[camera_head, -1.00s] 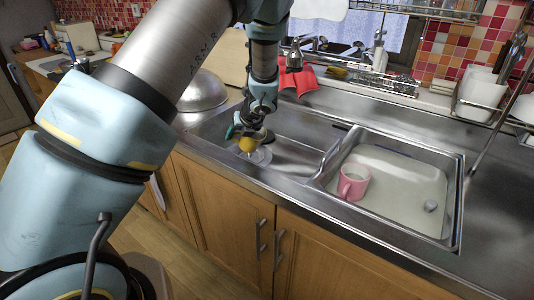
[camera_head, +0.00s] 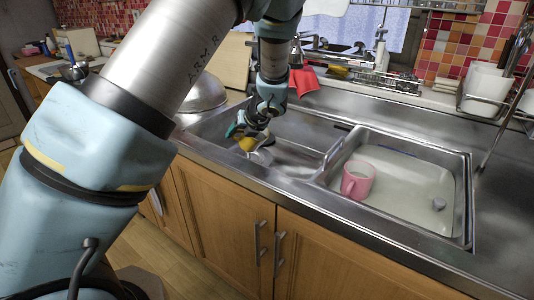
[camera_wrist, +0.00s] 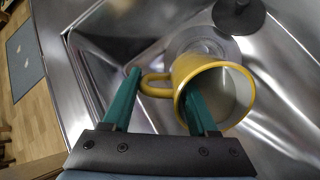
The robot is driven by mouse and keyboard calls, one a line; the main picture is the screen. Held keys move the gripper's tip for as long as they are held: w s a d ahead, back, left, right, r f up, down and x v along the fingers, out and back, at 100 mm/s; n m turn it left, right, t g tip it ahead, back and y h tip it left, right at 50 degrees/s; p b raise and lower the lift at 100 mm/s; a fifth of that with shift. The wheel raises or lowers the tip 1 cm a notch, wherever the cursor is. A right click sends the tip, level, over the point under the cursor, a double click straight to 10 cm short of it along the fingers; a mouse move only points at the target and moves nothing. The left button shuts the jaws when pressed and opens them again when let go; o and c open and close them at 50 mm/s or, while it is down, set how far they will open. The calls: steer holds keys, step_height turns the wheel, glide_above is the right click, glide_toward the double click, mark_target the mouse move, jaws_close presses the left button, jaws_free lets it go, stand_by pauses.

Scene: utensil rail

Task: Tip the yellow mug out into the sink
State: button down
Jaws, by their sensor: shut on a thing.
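The yellow mug (camera_head: 247,144) is tilted low in the left sink basin (camera_head: 300,130). In the wrist view the mug (camera_wrist: 186,70) shows its yellow outside, pale inside and handle. My gripper (camera_head: 240,130) is shut on it. In the wrist view the gripper (camera_wrist: 164,85) has one green finger inside the mug's mouth and the other outside, past the handle. A clear, round, glassy shape (camera_wrist: 207,43) lies beside the mug, low in the basin; I cannot tell what it is. Whether anything is left in the mug is unclear.
A pink mug (camera_head: 357,180) stands in the right basin (camera_head: 410,190), which holds cloudy water and a small grey thing (camera_head: 439,203). A divider separates the basins. A dark round knob (camera_wrist: 238,14) is in the left basin. A metal dome (camera_head: 203,92) stands left, a red cloth (camera_head: 303,80) behind.

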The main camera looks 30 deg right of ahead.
mark_target(242, 131)
steer(key=shift+s+d+r+t+b, duration=0.25)
steer(key=shift+s+t+b, duration=0.25)
steer(key=shift+b, duration=1.25)
steer(key=shift+s+r+t+y+b, duration=0.1)
steer(key=shift+r+t+y+b, duration=0.4)
steer(key=shift+b, duration=1.05)
steer(key=shift+r+t+y+b, duration=0.15)
steer(key=shift+t+b, duration=0.55)
steer(key=shift+b, duration=0.85)
steer(key=shift+s+r+t+b, duration=0.2)
steer(key=shift+r+t+b, duration=0.35)
steer(key=shift+b, duration=1.2)
